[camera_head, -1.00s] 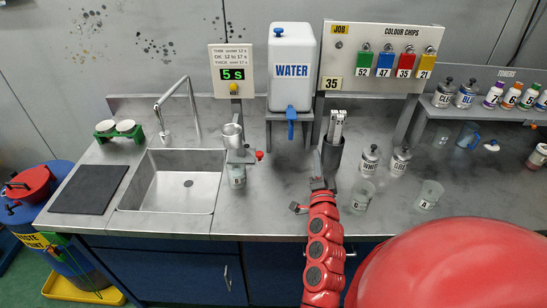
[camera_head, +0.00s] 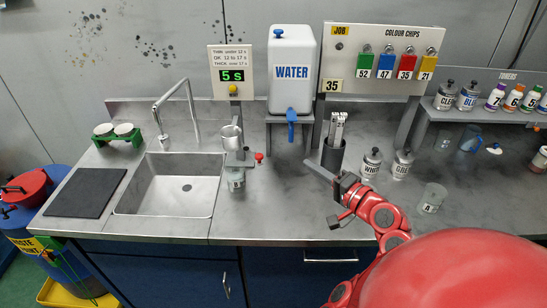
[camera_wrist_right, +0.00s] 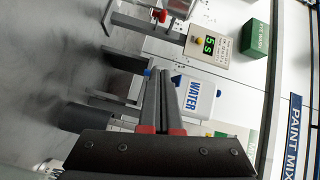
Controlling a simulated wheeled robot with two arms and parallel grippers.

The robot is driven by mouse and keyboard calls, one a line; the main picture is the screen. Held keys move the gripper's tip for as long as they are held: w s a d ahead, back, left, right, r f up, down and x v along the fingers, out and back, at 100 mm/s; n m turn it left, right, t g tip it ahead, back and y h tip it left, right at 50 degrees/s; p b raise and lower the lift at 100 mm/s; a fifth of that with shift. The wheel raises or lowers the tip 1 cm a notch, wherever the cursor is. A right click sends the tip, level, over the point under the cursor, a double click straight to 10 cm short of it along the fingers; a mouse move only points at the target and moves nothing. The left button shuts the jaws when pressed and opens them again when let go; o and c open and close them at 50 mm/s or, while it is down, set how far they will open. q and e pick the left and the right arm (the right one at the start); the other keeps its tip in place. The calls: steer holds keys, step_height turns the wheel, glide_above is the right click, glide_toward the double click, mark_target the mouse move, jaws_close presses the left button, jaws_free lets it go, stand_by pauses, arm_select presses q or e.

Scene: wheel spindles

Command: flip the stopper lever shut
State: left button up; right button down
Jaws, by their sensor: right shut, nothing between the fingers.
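The flow-cup stand (camera_head: 240,158) stands on the counter right of the sink, with a metal cup (camera_head: 231,136) above it and a clear beaker (camera_head: 236,181) below. A small red knob (camera_head: 259,157), seemingly the stopper lever's end, sticks out on its right side. The red knob also shows in the wrist view (camera_wrist_right: 160,15); its exact lever angle is too small to tell. My right gripper (camera_head: 308,164) is shut and empty, apart from the knob, to its right. Its closed fingers fill the middle of the wrist view (camera_wrist_right: 162,75). My left gripper is not in view.
The water tank (camera_head: 292,72) with its blue tap stands behind my right gripper. Counter between stand and gripper is clear.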

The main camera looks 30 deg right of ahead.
steer(key=w+a+f+p, duration=0.1)
steer(key=w+a+p, duration=0.3)
steer(key=w, duration=0.6)
steer(key=shift+w+a+f+p, duration=0.2)
steer(key=shift+w+a+p, duration=0.1)
steer(key=shift+a+p, duration=0.15)
steer(key=shift+a, duration=0.1)
